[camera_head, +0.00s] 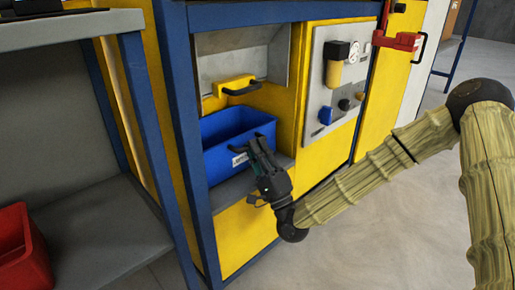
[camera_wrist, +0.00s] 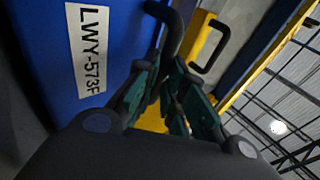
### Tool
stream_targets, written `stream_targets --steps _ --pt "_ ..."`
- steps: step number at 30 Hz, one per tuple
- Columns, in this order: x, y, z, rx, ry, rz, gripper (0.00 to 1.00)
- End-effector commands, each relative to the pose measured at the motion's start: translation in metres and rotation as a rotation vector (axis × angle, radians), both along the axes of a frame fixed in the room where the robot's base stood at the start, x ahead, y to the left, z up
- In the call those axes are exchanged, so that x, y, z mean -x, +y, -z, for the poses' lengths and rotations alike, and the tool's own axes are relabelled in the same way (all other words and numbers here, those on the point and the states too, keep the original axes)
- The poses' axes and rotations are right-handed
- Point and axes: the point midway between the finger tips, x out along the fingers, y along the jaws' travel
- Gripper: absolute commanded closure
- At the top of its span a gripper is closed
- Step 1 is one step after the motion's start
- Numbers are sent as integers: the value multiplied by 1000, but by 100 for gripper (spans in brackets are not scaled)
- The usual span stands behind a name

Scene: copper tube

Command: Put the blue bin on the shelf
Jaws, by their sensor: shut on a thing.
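The blue bin (camera_head: 230,132) sits in the recess of the yellow machine, on its grey ledge, with a white label on its front wall. In the wrist view the bin (camera_wrist: 38,45) fills the upper left, its label reading LWY-573F. The exact contact is partly hidden by the fingers. The grey shelf unit (camera_head: 110,213) stands at the left, with an upper and a lower board.
A red bin (camera_head: 22,252) sits on the lower shelf board at the far left. A blue post (camera_head: 180,125) stands between shelf and recess. A control panel (camera_head: 342,75) is to the right. The floor (camera_head: 400,230) is clear.

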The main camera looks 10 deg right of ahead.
Motion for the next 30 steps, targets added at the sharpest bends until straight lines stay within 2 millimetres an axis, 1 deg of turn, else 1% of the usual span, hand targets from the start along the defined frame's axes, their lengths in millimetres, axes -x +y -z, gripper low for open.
stream_targets --steps 8,30 --pt "0 0 1 1 1 0 100" --pt "0 0 12 1 2 0 100"
